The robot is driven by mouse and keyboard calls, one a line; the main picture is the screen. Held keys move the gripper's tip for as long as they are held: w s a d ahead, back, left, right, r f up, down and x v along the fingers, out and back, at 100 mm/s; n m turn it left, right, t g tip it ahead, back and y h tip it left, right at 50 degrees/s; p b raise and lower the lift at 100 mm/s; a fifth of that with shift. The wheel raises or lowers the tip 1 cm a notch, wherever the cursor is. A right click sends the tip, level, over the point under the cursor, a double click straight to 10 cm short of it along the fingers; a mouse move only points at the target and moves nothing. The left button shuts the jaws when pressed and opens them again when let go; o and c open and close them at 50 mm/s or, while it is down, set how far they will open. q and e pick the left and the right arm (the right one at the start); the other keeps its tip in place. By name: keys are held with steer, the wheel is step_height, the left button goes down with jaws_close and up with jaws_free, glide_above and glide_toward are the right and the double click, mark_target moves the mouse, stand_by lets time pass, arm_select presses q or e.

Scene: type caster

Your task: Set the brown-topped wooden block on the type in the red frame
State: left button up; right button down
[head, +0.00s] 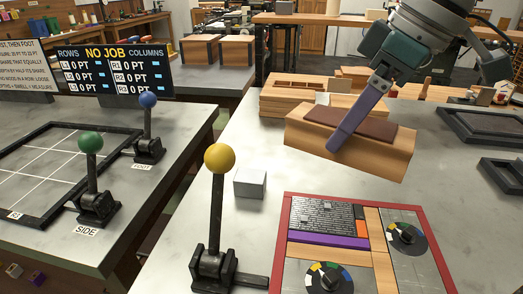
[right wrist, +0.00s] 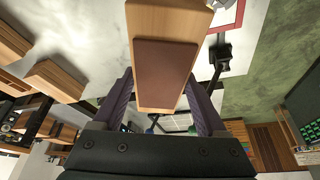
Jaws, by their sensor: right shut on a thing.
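The brown-topped wooden block (head: 375,160) is in the air in the head view, behind the red frame and above the bench. Its brown top (head: 326,117) faces up. My right gripper (head: 345,135) is shut on the block, with its purple fingers across the block's sides. The right wrist view also shows the block (right wrist: 168,15) between both fingers. The red frame (head: 282,250) lies flat on the bench. The grey type (head: 325,217) sits in its upper left part, clear of the block. My left gripper is not in view.
A yellow-knobbed lever (head: 219,158) stands left of the frame. A small grey block (head: 250,183) lies near it. Wooden cases (head: 290,97) lie behind the held block, and dark trays (head: 485,125) lie at right. The frame also holds two dials, one dark knob (head: 407,234) at right.

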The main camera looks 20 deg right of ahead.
steer(key=shift+a+f+b, duration=0.1)
steer(key=shift+f+b, duration=0.5)
steer(key=shift+f, duration=6.1)
steer(key=shift+f, duration=0.2)
jaws_free()
steer(key=shift+r, duration=0.1)
